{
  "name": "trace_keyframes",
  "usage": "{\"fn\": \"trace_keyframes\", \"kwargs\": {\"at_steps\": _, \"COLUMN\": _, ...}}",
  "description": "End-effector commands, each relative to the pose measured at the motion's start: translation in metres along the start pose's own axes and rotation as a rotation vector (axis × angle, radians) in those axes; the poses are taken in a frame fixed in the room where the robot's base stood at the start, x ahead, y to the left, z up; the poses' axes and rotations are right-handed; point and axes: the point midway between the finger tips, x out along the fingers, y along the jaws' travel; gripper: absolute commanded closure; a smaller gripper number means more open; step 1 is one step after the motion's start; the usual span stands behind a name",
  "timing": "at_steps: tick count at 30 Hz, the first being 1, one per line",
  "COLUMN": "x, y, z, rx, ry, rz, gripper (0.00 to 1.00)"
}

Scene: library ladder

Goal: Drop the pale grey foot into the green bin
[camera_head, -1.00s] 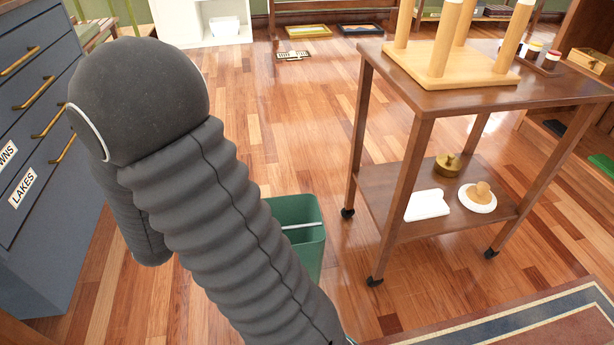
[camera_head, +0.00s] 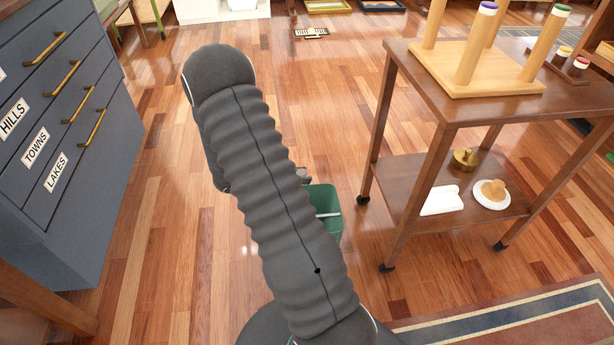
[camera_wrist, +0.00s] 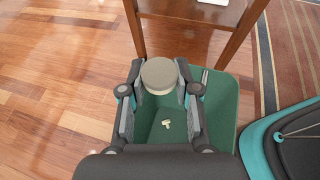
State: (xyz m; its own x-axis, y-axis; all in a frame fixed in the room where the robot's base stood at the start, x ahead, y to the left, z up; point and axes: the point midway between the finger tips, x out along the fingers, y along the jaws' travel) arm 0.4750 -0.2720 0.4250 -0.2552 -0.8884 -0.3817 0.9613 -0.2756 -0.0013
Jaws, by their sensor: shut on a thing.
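The pale grey foot (camera_wrist: 159,75) is a short round piece, seen from above in the wrist view. My gripper (camera_wrist: 160,88) is shut on it, with one finger on each side. The green bin (camera_wrist: 222,112) lies below the gripper, and the foot shows over its opening and far edge. A small pale piece (camera_wrist: 167,123) lies inside the bin. In the head view the bin (camera_head: 324,198) stands on the floor, partly hidden behind my arm. My arm hides most of the gripper there.
A wooden cart (camera_head: 468,115) stands right of the bin, bearing an upturned stool (camera_head: 480,82). Its lower shelf holds a brass pot (camera_head: 465,159) and a white dish (camera_head: 490,196). A blue-grey drawer cabinet (camera_head: 62,130) stands left. Floor between is clear.

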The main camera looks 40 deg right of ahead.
Motion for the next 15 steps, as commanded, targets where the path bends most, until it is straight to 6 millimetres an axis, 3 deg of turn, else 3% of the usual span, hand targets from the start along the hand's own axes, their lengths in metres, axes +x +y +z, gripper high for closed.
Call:
{"fn": "trace_keyframes", "kwargs": {"at_steps": 6, "x": 0.014, "y": -0.024, "z": -0.004, "rx": 0.058, "ry": 0.000, "rz": -0.141, "gripper": 0.80}}
{"fn": "trace_keyframes", "kwargs": {"at_steps": 15, "x": 0.021, "y": -0.025, "z": -0.021, "rx": 0.061, "ry": 0.001, "rz": -0.148, "gripper": 0.80}}
